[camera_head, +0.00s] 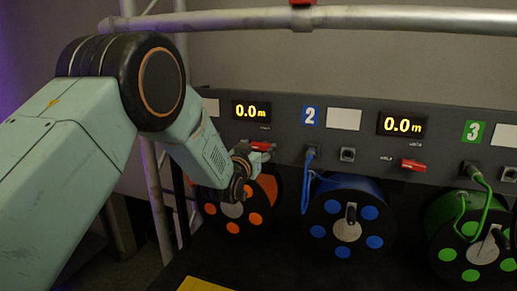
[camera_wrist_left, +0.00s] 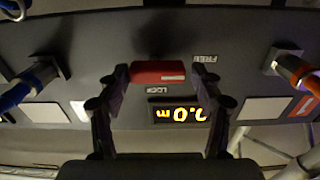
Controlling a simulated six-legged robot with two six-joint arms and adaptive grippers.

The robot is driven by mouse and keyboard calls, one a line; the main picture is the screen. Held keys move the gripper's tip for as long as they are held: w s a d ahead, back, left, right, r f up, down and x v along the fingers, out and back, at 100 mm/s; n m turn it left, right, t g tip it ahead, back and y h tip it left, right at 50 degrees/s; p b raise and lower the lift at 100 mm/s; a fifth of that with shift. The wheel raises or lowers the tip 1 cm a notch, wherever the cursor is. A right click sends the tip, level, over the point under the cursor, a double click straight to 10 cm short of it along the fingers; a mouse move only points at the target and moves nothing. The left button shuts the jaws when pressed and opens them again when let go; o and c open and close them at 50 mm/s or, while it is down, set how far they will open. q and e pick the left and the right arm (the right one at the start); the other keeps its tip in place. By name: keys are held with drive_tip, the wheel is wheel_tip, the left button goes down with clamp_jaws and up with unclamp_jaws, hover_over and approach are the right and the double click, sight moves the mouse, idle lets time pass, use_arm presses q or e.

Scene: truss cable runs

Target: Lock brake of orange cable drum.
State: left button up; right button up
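The orange cable drum (camera_head: 258,205) hangs below the panel at the left, partly hidden behind my left gripper (camera_head: 240,165). Its red brake lever (camera_head: 262,146) sits on the panel under the left 0.0 m display. In the left wrist view the red lever (camera_wrist_left: 158,72) lies level between the two open fingertips (camera_wrist_left: 160,75), which flank its ends. I see a small gap at the right finger; contact at the left one is unclear. The LOCK label (camera_wrist_left: 163,90) is beside the lever's middle and the FREE label (camera_wrist_left: 203,58) is near the right fingertip. My right gripper is not in view.
The blue drum (camera_head: 347,220) and green drum (camera_head: 470,240) hang to the right. A second red lever (camera_head: 413,165) is on the panel. The wrist view shows an orange plug (camera_wrist_left: 293,68) and a blue plug (camera_wrist_left: 35,80) beside the fingers. A truss tube (camera_head: 400,18) crosses above.

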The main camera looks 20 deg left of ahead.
use_arm(q)
drive_tip(key=shift+d, duration=0.25)
drive_tip(key=shift+c, duration=1.4)
drive_tip(key=shift+a, duration=0.15)
drive_tip(key=c, duration=0.5)
drive_tip(key=m+b, duration=0.3)
drive_tip(key=m, duration=0.1)
drive_tip(key=shift+f, duration=0.1)
drive_tip(key=m+b, duration=0.3)
drive_tip(key=m, duration=0.1)
drive_tip(key=shift+m, duration=0.4)
drive_tip(key=m, duration=0.1)
drive_tip(key=m+b, duration=0.1)
drive_tip(key=m, duration=0.1)
drive_tip(key=m+b, duration=0.1)
drive_tip(key=shift+d, duration=0.25)
drive_tip(key=shift+d+m+b, duration=0.1)
drive_tip(key=shift+m+b, duration=0.95)
drive_tip(key=shift+m, duration=1.35)
drive_tip(key=shift+r, duration=0.2)
